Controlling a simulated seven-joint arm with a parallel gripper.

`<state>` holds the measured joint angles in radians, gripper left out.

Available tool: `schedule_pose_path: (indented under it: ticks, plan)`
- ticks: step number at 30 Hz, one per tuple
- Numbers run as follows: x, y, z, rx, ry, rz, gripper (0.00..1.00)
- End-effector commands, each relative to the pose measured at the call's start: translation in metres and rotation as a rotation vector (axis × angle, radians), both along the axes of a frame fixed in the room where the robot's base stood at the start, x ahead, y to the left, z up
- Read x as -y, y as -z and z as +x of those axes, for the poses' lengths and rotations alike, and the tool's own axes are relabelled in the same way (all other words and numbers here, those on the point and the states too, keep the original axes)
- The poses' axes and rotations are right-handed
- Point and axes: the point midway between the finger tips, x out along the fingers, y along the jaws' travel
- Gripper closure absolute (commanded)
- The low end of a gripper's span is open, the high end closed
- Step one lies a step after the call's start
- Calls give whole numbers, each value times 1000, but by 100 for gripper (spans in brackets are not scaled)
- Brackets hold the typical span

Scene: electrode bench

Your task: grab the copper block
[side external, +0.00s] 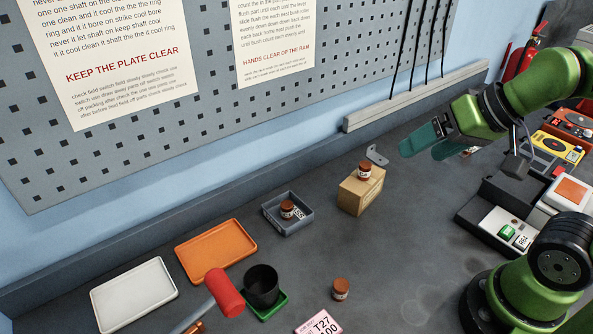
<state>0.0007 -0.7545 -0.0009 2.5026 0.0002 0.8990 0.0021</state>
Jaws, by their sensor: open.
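My gripper (428,146) is open, with teal fingers, and is raised over the bench at the upper right, to the right of the cardboard box. I see nothing between its fingers. I cannot clearly make out a copper block. A copper-coloured piece (195,327) is cut off by the bottom edge, beside the red-headed mallet (224,292); its shape cannot be told. Three small brown jars also show: one (364,170) on the cardboard box (352,199), one (287,209) in the grey tray (271,222), and one (341,289) on the bare bench. My gripper touches none of these.
An orange tray (216,250) and a white tray (134,293) lie along the wall side. A black cup (262,284) stands on a green base. A pink label (320,325) is at the bottom. Devices (505,228) crowd the right. The centre-right bench is clear.

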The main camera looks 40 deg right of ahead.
Motion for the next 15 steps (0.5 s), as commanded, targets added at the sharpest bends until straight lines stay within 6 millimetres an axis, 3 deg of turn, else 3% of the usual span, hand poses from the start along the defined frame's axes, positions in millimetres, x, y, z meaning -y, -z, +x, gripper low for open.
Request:
schedule_pose_path:
  ticks: [1, 3, 11, 15]
  plan:
    - [0, 0, 0, -2, 1, -1, 31]
    - [0, 0, 0, -3, 0, -1, 40]
    - [-1, 0, 0, -2, -6, -1, 40]
    - [-15, 13, 3, -60, -63, -3, 40]
